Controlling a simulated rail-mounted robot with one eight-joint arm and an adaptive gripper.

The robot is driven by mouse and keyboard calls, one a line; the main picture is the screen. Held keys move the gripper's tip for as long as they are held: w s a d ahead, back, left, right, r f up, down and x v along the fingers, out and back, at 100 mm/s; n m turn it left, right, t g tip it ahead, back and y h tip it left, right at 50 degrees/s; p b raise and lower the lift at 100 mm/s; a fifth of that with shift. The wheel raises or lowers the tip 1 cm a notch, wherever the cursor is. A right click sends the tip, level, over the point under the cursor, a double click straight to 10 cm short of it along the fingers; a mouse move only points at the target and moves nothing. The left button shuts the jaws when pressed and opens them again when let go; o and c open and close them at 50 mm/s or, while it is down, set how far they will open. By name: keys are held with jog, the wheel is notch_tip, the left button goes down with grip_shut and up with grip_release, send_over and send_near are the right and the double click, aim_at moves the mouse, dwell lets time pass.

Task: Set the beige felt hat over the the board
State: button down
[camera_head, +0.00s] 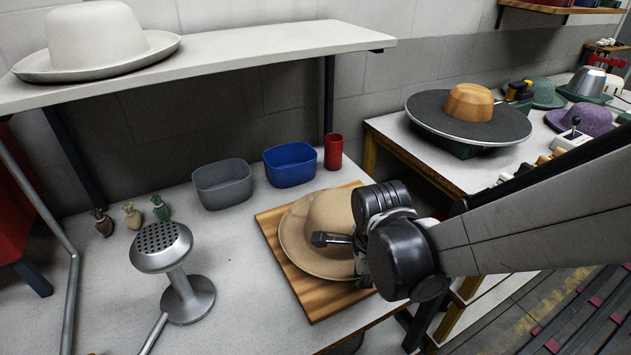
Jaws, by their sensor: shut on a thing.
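The beige felt hat (297,242) is at the wooden board (282,275) on the white table. It is brim down over the board, and its right part is hidden behind my arm. I cannot tell whether the brim touches the board. The board's left and front edges show around it. My gripper (320,239) reaches in from the right at the hat's front side and is shut on the hat. The grip point is partly hidden by my wrist.
A grey bin (222,184), a blue bin (290,166) and a red cup (333,152) stand behind the board. A metal steamer stand (175,270) is on the left. A shelf (230,58) with a white hat (97,40) hangs above.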

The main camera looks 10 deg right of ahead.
jog(key=shift+f, duration=0.2)
jog(key=c, duration=1.8)
grip_release()
jog(key=shift+r, duration=0.1)
jog(key=shift+s+a+r, duration=0.1)
jog(key=shift+s+r, duration=0.2)
jog(key=shift+r, duration=1.65)
jog(key=shift+s+r, duration=0.35)
jog(key=shift+r, duration=1.6)
jog(key=shift+s+a+r, duration=0.1)
jog(key=shift+s+r, duration=0.2)
jog(key=shift+r, duration=1.65)
jog(key=r+n+t, duration=0.1)
jog(key=n, duration=0.5)
jog(key=s+r+n+t, duration=0.1)
jog(key=n+t, duration=0.1)
jog(key=n, duration=0.5)
jog(key=s+r+n+t, duration=0.1)
jog(key=r+n+t, duration=0.1)
jog(key=n, duration=0.4)
jog(key=shift+d+r+n, duration=0.1)
jog(key=shift+d+n, duration=0.2)
jog(key=shift+d, duration=0.05)
